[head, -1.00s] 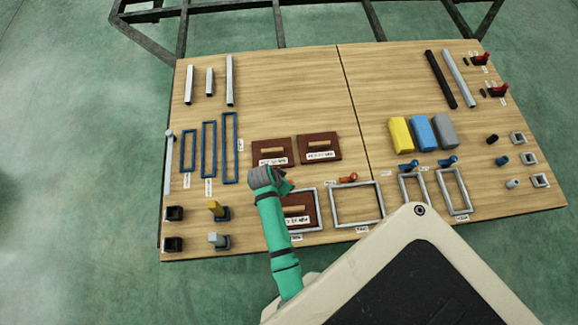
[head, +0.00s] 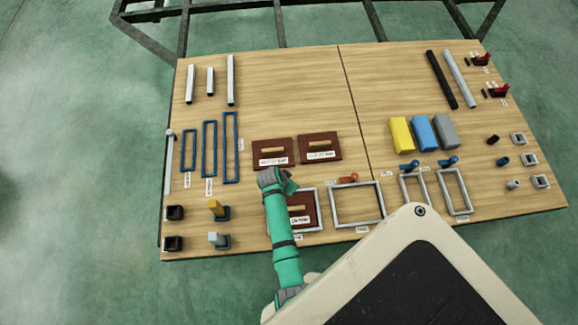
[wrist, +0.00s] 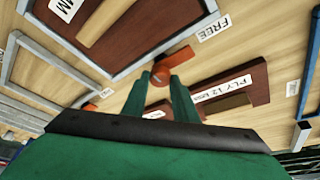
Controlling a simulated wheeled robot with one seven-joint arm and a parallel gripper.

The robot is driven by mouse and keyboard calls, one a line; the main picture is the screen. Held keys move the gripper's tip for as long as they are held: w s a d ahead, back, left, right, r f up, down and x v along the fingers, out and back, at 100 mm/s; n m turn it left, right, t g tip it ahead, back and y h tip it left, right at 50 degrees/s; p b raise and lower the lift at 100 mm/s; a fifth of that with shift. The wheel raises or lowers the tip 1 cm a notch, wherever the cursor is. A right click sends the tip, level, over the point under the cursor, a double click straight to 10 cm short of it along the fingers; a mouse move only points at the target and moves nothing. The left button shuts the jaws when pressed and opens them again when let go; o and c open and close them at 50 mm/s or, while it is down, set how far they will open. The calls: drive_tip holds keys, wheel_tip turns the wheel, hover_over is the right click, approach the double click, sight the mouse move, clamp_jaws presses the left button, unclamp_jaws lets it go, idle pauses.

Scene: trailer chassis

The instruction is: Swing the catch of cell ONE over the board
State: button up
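Cell ONE looks to be the grey frame (head: 322,210) with a brown board (head: 312,221) and its light wooden handle inside; its name label is too small to read. In the wrist view the frame (wrist: 75,51) is at the upper left, with the board (wrist: 165,17) in it. Its orange catch (wrist: 176,60) lies along the frame's outer edge, pointing toward a FREE label (wrist: 214,28), not over the board. My gripper (wrist: 162,80) has its fingers apart, with the catch at their tips. Contact cannot be told. In the head view my gripper (head: 275,180) mostly hides the catch.
An empty grey frame (head: 382,204) with its own orange catch (head: 348,178) stands to the right. Two brown boards with handles (head: 272,151) (head: 320,147) lie behind. Blue-catch frames (head: 468,193) are further right. The table's middle back is clear.

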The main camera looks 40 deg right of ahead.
drive_tip(key=shift+c, duration=1.2)
drive_tip(key=shift+n, duration=0.3)
drive_tip(key=n+t, duration=0.1)
drive_tip(key=n, duration=0.3)
drive_tip(key=shift+s+d+t+y, duration=0.1)
drive_tip(key=shift+s+t+y, duration=0.05)
drive_tip(key=shift+t+y, duration=0.2)
drive_tip(key=n+t+y, duration=0.1)
drive_tip(key=n, duration=0.3)
drive_tip(key=shift+n, duration=0.4)
drive_tip(key=n+y, duration=0.1)
drive_tip(key=n, duration=0.1)
drive_tip(key=n+t+y, duration=0.1)
drive_tip(key=n, duration=0.1)
drive_tip(key=shift+s+d+n, duration=0.15)
drive_tip(key=shift+d+n, duration=0.05)
drive_tip(key=shift+n, duration=0.1)
drive_tip(key=shift+d+n+g+y, duration=0.2)
drive_tip(key=shift+n+y, duration=0.55)
drive_tip(key=shift+n, duration=1.25)
drive_tip(key=shift+a+f, duration=0.1)
